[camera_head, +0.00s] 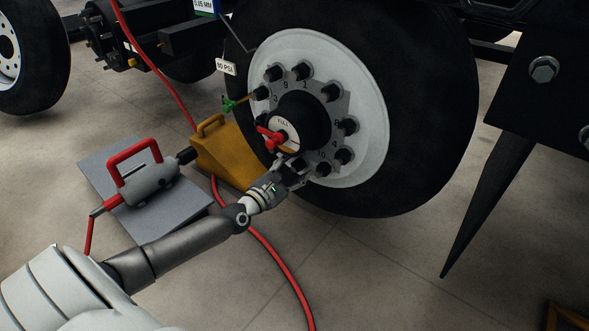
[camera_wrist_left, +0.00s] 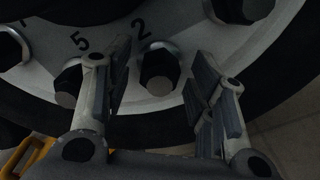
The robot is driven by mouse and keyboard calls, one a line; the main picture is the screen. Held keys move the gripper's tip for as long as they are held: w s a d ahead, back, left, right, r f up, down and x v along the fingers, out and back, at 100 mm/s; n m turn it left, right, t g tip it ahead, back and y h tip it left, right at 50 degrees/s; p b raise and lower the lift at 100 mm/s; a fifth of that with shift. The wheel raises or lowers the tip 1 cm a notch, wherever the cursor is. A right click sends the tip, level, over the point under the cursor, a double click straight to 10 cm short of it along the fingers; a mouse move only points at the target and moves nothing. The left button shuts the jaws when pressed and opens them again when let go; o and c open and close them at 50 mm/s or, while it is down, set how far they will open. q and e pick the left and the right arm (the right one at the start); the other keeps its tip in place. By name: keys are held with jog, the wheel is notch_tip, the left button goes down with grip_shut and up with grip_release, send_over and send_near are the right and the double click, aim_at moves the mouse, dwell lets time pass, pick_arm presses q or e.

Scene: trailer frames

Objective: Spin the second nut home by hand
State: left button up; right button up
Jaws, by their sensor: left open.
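The wheel hub (camera_head: 303,120) carries a ring of dark nuts with stamped numbers around them. My left gripper (camera_head: 291,172) is at the lower edge of this ring, its arm reaching in from the lower left. In the left wrist view my left gripper (camera_wrist_left: 160,62) is open, a finger on either side of the dark nut beside the number 2 (camera_wrist_left: 157,72). Gaps show between the nut and both fingers, and I cannot tell how deep it sits between them. Another nut (camera_wrist_left: 68,84), by the number 5, is partly behind the left finger. My right gripper is out of view.
A red-handled hub gauge (camera_head: 281,137) is at the hub centre. A yellow chock (camera_head: 222,150) stands left of the tyre (camera_head: 425,160). A red-handled tool (camera_head: 150,180) lies on a grey mat (camera_head: 168,222).

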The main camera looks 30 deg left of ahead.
pick_arm(q)
jog(key=shift+c, duration=0.3)
jog(key=c, duration=1)
jog(key=shift+o, duration=0.2)
